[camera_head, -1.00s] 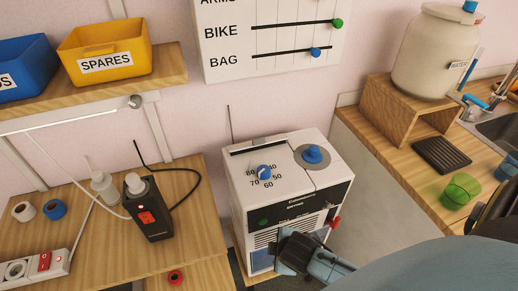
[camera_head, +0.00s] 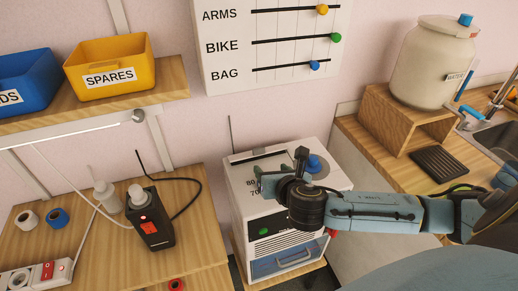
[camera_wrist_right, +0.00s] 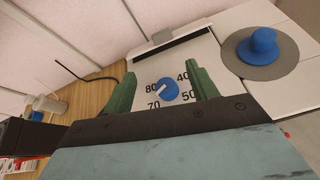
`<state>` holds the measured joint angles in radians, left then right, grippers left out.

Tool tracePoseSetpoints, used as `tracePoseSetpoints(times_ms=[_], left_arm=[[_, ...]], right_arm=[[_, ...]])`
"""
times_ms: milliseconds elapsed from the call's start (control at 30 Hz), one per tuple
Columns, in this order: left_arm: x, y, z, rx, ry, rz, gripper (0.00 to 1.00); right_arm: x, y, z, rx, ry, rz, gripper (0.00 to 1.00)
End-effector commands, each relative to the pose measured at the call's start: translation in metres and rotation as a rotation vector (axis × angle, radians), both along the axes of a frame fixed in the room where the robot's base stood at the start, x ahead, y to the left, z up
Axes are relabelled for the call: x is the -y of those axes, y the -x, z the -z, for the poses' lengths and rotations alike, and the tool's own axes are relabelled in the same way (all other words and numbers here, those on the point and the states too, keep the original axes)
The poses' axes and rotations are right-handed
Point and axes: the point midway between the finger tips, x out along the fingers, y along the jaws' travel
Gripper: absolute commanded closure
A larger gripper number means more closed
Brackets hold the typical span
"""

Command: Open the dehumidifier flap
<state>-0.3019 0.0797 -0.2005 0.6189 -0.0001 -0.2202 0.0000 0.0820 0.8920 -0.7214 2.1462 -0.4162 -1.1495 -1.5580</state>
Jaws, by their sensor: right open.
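The white dehumidifier (camera_head: 243,220) stands below the wall board. Its top has a blue dial (camera_wrist_right: 168,89) among printed numbers, a blue knob (camera_head: 316,165) on a grey disc, and a dark slot (camera_head: 258,156) at the back edge. I cannot tell which part is the flap. My right gripper (camera_head: 280,166) is over the top of the dehumidifier and hides the dial in the head view. In the right wrist view its two green fingers (camera_wrist_right: 163,75) are apart, with the dial between them in the picture and nothing held. My left gripper is not in view.
A black device with a red switch (camera_head: 151,224) stands on the left bench. A yellow SPARES bin (camera_head: 108,62) sits on the shelf above. On the right, a wooden counter holds a wooden stand (camera_head: 392,120), a large water jar (camera_head: 433,62) and a black ridged mat (camera_head: 440,162).

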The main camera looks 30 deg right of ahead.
Motion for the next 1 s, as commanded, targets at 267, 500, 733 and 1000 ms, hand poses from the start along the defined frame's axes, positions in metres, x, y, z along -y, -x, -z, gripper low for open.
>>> tracePoseSetpoints(times_ms=[267, 500, 733, 1000], left_arm=[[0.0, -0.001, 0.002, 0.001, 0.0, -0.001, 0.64], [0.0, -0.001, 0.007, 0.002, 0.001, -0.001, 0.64], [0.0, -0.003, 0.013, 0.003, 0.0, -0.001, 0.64], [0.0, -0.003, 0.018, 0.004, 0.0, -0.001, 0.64]], right_arm=[[0.015, -0.02, -0.003, 0.006, 0.177, -0.077, 0.42], [0.024, -0.059, 0.014, 0.007, 0.171, -0.073, 0.42], [0.033, -0.097, 0.031, 0.005, 0.169, -0.073, 0.42], [0.039, -0.125, 0.043, 0.005, 0.168, -0.075, 0.42]])
